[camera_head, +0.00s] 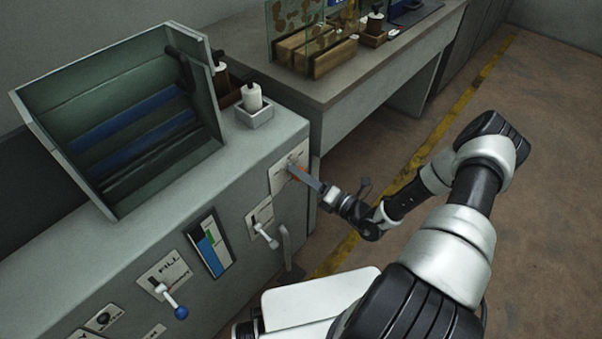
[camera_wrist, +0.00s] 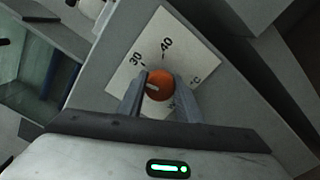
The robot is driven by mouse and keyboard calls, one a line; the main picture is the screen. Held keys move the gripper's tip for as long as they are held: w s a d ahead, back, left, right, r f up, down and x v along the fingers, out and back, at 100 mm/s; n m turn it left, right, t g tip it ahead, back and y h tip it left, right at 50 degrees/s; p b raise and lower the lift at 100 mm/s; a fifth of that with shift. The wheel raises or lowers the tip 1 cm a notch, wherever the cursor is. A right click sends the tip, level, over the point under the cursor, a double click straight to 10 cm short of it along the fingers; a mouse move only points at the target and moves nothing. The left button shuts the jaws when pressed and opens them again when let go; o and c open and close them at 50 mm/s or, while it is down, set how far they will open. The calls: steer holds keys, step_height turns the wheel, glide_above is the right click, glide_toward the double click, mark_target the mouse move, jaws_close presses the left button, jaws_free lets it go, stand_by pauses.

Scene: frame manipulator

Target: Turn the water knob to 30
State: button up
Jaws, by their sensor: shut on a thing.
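The orange round water knob (camera_wrist: 158,86) sits on a white dial plate (camera_wrist: 190,52) marked 30, 40 and °C, with the lower lettering partly hidden. A short pale mark shows on the knob's lower left; I cannot tell exactly which value it points to. My gripper (camera_wrist: 158,82) is shut on the knob, one finger on each side. In the head view the plate (camera_head: 279,178) is on the cabinet front near its right end, and my gripper (camera_head: 303,173) reaches it from the right, hiding most of the knob.
Left of the plate, the cabinet front carries a lever (camera_head: 265,236), a blue and green gauge (camera_head: 210,246) and a FILL lever with a blue ball (camera_head: 181,312). A handle (camera_head: 285,246) protrudes below. An open green bin (camera_head: 60,137) stands on top. Floor at right is clear.

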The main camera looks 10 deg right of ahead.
steer(key=shift+m, duration=1.3)
steer(key=shift+f, duration=0.1)
steer(key=shift+s, duration=0.1)
steer(key=o, duration=1)
steer(key=shift+o, duration=0.2)
steer(key=p+v, duration=0.2)
steer(key=v, duration=1.5)
steer(key=shift+s+d, duration=0.1)
